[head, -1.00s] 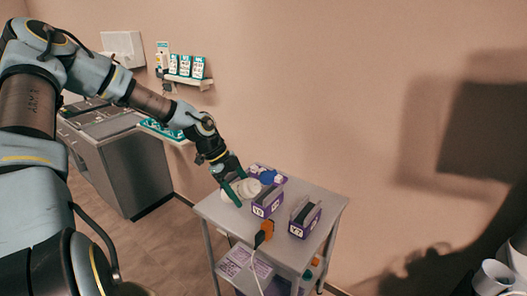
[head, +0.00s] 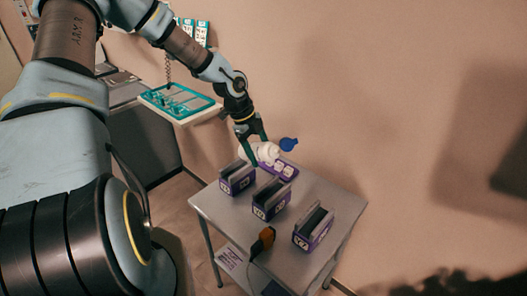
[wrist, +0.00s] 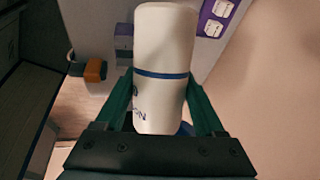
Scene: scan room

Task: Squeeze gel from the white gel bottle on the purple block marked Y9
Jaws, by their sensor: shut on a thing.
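My gripper (head: 260,152) is shut on the white gel bottle (head: 268,153), held tilted onto its side above the back of the small table. Its blue cap (head: 289,144) points right. In the wrist view the bottle (wrist: 163,95), with a blue band, sits between my two green fingers. Three purple blocks with dark slotted tops stand on the table: left (head: 237,182), middle (head: 271,203) and right (head: 313,234). Their marks are too small for me to tell which is Y9. A low purple piece (head: 285,170) with white labels lies behind them, near the bottle.
The grey table (head: 222,212) stands by the wall. An orange and black item (head: 263,240) is at its front edge. A teal tray (head: 176,101) rests on a shelf at the left. The table's right end is mostly clear.

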